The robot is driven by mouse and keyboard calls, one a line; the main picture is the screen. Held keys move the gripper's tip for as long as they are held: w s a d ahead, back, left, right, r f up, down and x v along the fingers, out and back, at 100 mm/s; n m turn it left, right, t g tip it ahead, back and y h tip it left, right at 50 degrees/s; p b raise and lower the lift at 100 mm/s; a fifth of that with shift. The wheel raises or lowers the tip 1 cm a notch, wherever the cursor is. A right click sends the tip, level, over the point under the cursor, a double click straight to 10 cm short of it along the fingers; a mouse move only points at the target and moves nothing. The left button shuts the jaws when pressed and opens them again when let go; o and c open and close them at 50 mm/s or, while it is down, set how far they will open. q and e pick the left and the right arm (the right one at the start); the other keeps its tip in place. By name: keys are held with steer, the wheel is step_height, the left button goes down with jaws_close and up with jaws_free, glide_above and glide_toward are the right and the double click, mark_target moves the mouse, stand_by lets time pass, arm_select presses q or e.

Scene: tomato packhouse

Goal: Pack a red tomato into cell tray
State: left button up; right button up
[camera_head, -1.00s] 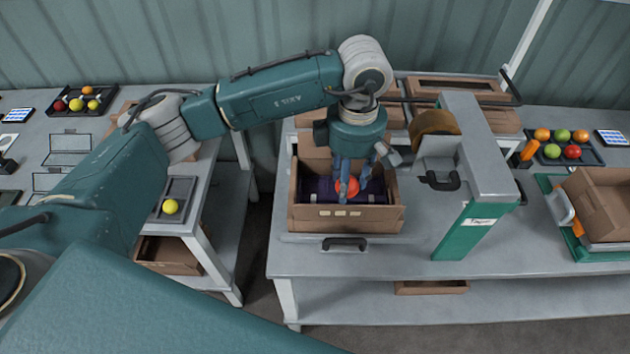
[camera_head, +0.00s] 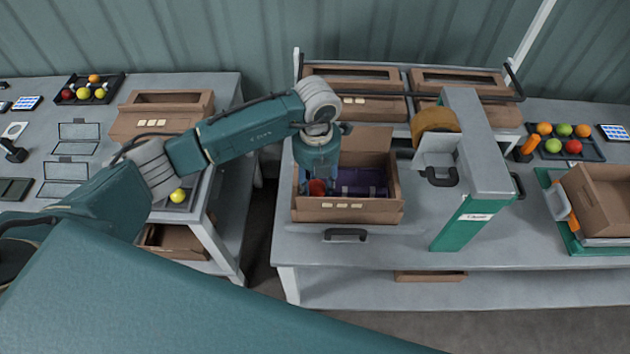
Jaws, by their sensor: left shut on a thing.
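A red tomato (camera_head: 317,187) shows at the left side of an open cardboard box on the middle table, partly hidden by my gripper. The purple cell tray (camera_head: 365,180) lies inside this box (camera_head: 330,213), and its right part shows. My left gripper (camera_head: 316,185) points down into the left part of the box and is shut on the tomato. Its fingers are mostly hidden by the wrist and the box's front wall. I cannot tell whether the tomato touches the tray. My right gripper is not in view.
A grey and green tape machine (camera_head: 470,150) stands right of the box. A yellow tomato (camera_head: 178,195) lies in a tray on the left table. Trays of mixed tomatoes (camera_head: 565,140) stand at the far sides.

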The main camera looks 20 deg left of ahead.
arm_select(q)
steer(key=shift+f, duration=0.5)
steer(key=shift+f+b, duration=0.35)
steer(key=shift+b, duration=0.05)
step_height(320, 180, down, 3)
steer(key=shift+r+b, duration=0.2)
steer(key=shift+b, duration=0.7)
steer(key=shift+f+b, duration=0.5)
steer(key=shift+f, duration=0.1)
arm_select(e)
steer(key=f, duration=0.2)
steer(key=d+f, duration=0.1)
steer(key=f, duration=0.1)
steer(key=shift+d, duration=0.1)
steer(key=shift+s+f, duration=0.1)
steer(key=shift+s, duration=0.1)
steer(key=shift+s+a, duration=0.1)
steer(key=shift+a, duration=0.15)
arm_select(q)
steer(key=o, duration=0.9)
